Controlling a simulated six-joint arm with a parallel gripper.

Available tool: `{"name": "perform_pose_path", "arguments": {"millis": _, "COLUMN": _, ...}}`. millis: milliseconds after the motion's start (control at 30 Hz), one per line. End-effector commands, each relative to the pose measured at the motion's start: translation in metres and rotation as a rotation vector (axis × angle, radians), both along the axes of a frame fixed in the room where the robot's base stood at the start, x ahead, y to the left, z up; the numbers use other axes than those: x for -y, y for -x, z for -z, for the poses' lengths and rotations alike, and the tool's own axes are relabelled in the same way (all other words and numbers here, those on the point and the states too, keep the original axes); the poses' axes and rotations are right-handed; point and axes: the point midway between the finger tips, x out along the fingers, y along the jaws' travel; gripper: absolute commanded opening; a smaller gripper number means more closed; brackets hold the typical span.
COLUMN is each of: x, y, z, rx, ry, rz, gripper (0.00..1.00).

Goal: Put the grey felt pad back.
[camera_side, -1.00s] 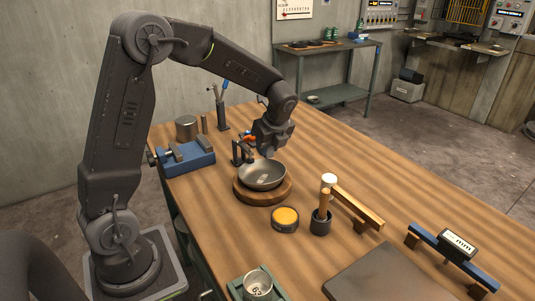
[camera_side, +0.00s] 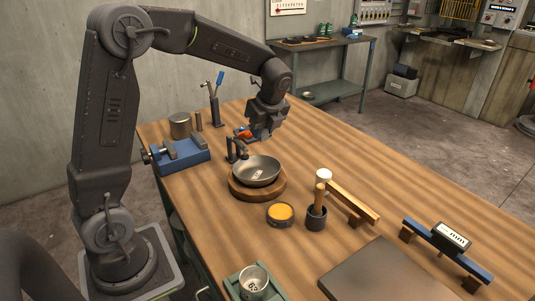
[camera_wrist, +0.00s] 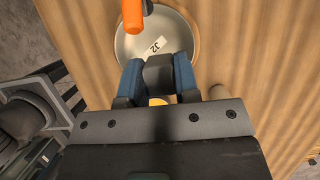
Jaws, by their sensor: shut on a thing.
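My gripper (camera_wrist: 158,82) has blue fingertips, which close on a dark grey block in the wrist view. This block looks like the grey felt pad (camera_wrist: 158,70). In the side view my gripper (camera_side: 262,133) hangs above the table behind the bowl, and the pad cannot be made out there. The grey metal bowl (camera_side: 256,169) sits upright on a round wooden base (camera_side: 262,193). In the wrist view the bowl (camera_wrist: 130,48) shows beyond the fingers, with a white numbered label inside. The held block overlaps its near rim in that picture.
An orange-handled tool (camera_wrist: 132,14) and a dark stand (camera_side: 232,150) are close to the bowl. A blue vise (camera_side: 182,155) is to the left. The table's back right is clear.

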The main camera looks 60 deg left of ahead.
Motion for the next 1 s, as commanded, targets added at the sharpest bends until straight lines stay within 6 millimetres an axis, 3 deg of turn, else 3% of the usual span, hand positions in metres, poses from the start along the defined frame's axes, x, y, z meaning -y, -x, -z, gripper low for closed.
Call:
{"name": "perform_pose_path", "arguments": {"millis": 100, "x": 0.000, "y": 0.000, "z": -0.022, "rx": 0.003, "ry": -0.001, "rz": 0.000, "gripper": 0.10}}
{"name": "perform_pose_path", "arguments": {"millis": 267, "x": -0.030, "y": -0.009, "z": -0.021, "rx": -0.003, "ry": 0.004, "rz": -0.006, "gripper": 0.10}}
{"name": "perform_pose_path", "arguments": {"millis": 367, "x": -0.054, "y": -0.015, "z": -0.021, "rx": -0.003, "ry": 0.007, "rz": -0.008, "gripper": 0.10}}
{"name": "perform_pose_path", "arguments": {"millis": 600, "x": -0.132, "y": -0.022, "z": -0.021, "rx": -0.003, "ry": 0.007, "rz": -0.008, "gripper": 0.10}}
{"name": "perform_pose_path", "arguments": {"millis": 800, "x": -0.182, "y": -0.019, "z": -0.020, "rx": -0.003, "ry": 0.002, "rz": -0.006, "gripper": 0.10}}
{"name": "perform_pose_path", "arguments": {"millis": 900, "x": -0.199, "y": -0.017, "z": -0.020, "rx": -0.005, "ry": 0.000, "rz": -0.004, "gripper": 0.10}}
{"name": "perform_pose_path", "arguments": {"millis": 1000, "x": -0.197, "y": -0.017, "z": -0.002, "rx": -0.009, "ry": 0.002, "rz": 0.001, "gripper": 0.10}}
